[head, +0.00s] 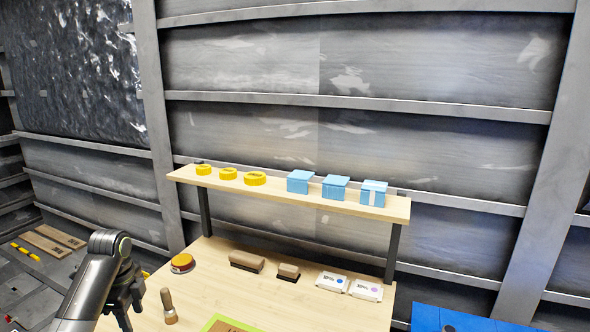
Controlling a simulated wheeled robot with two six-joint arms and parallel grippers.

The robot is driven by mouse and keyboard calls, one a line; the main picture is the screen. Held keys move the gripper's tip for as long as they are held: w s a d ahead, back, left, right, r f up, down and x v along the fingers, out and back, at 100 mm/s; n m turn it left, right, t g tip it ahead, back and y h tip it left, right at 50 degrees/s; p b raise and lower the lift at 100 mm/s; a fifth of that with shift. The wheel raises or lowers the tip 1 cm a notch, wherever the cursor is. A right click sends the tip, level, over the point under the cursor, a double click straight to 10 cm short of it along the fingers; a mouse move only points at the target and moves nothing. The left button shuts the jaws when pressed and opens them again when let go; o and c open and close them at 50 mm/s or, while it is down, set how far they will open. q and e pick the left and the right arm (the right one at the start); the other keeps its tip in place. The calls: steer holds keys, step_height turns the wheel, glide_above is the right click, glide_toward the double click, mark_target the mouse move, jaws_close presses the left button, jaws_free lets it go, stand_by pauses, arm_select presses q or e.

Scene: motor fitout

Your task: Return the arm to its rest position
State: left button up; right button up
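My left arm comes in from the lower left, and its gripper (127,304) points down over the left end of the wooden workbench (215,262). The fingers are dark and small here, and I cannot tell whether they are open or shut. A wooden-handled tool (168,306) stands on the bench just right of this gripper, apart from it. My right gripper does not show.
A shelf (290,199) above the bench carries yellow rolls (228,174) and blue boxes (336,187). On the bench are a red-yellow disc (182,262), brown blocks (247,261), white packets (365,290) and a green-edged board (230,324). A blue container (455,320) stands at right.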

arm_select(q)
steer(key=s+d+f+n+t, duration=0.15)
steer(key=s+f+n, duration=0.25)
steer(key=s+f, duration=0.4)
steer(key=s+d+f+n, duration=0.3)
steer(key=s+f, duration=0.5)
steer(key=s, duration=0.1)
steer(key=s+d+r+n+t+y, duration=0.15)
steer(key=s+n, duration=0.35)
steer(key=s, duration=0.5)
steer(key=s+d+r+n, duration=0.1)
steer(key=s+r+n, duration=0.1)
steer(key=s+n, duration=0.6)
step_height(320, 180, down, 24)
steer(key=s+a+m+g, duration=0.1)
steer(key=m, duration=0.1)
steer(key=s+d+f+g, duration=0.1)
steer(key=s+f, duration=1.4)
steer(key=f, duration=0.1)
steer(key=shift+s+f+h, duration=0.3)
steer(key=shift+s+h, duration=0.05)
steer(key=shift+s, duration=0.05)
